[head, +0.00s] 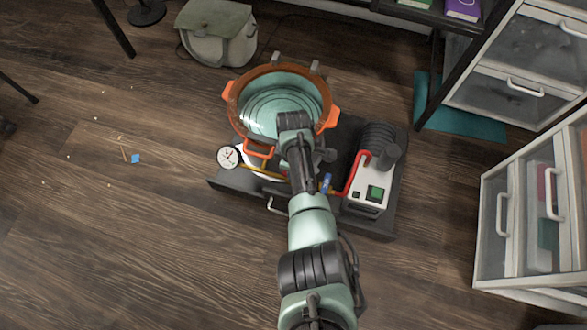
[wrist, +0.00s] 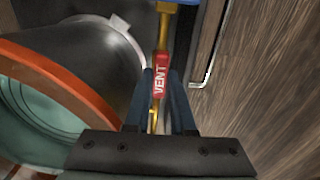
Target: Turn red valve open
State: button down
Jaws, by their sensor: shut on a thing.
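The red valve handle (wrist: 161,76), marked VENT, shows in the wrist view on a brass pipe (wrist: 163,28). My gripper (wrist: 161,84) has its two dark fingers on either side of the red handle, shut on it. The handle lies roughly in line with the pipe in this view. In the head view my arm covers the red valve and my fingertips.
An orange-rimmed chamber (head: 232,100) with a teal interior stands beside the valve. A dial gauge (head: 228,157), a blue valve (head: 326,183) and a pump (head: 371,193) with a red hose sit around it. Drawer cabinets (head: 490,245) stand right; the floor at left is mostly clear.

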jog(key=shift+a, duration=0.1)
dwell(0.3)
jog(key=c, duration=0.8)
grip_release()
jog(key=shift+o, duration=0.2)
notch_tip(320, 180, up, 13)
jog(key=p, duration=0.8)
jog(key=shift+p, duration=0.35)
